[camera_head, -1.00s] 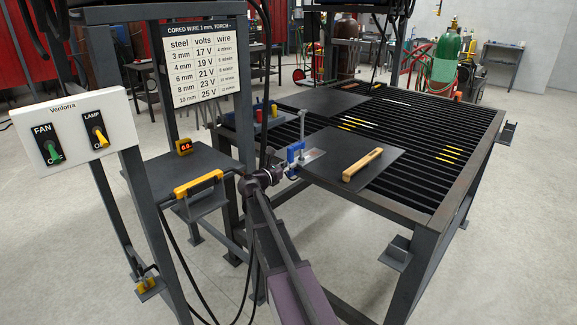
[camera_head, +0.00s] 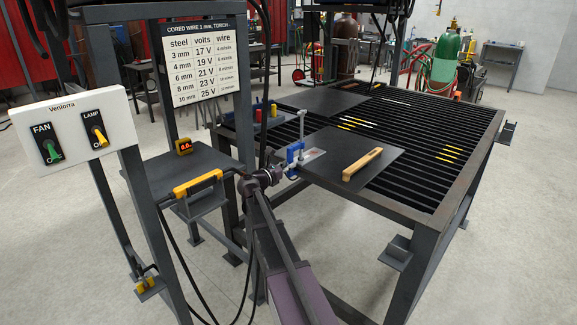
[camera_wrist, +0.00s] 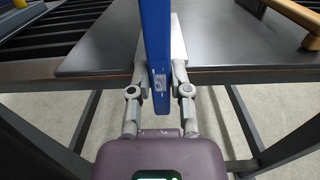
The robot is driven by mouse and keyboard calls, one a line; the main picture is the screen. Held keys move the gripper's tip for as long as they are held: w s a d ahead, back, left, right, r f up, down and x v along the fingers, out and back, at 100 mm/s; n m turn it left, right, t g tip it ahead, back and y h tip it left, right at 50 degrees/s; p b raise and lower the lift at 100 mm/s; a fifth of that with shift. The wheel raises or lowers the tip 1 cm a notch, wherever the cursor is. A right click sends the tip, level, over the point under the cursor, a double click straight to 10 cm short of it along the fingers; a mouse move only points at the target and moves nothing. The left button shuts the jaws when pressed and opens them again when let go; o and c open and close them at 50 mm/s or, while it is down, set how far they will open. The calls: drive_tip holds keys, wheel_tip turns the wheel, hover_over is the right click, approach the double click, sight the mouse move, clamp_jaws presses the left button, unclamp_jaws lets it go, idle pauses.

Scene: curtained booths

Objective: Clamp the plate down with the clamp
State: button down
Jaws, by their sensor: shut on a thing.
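The blue clamp (camera_head: 295,153) stands upright at the near left edge of the slatted table. In the wrist view its blue bar (camera_wrist: 155,40) rises between the fingers. My gripper (camera_wrist: 160,80) is shut on the clamp; in the head view the gripper (camera_head: 289,173) is small beside the table edge. A small light metal plate (camera_head: 314,155) lies beside the clamp on a dark flat plate (camera_head: 330,143). The light plate also shows behind the bar in the wrist view (camera_wrist: 178,42). Whether the clamp's jaw touches a plate is hidden.
A wooden-handled tool (camera_head: 362,164) lies on the dark plate, right of the clamp. A second dark plate (camera_head: 325,100) lies farther back on the slatted table (camera_head: 452,130). A side shelf (camera_head: 165,165) with a yellow handle and a switch panel (camera_head: 70,130) stand at left.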

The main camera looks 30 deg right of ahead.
drive_tip(key=shift+c, duration=2.4)
unclamp_jaws()
drive_tip(key=shift+a, duration=0.1)
drive_tip(key=v, duration=1.2)
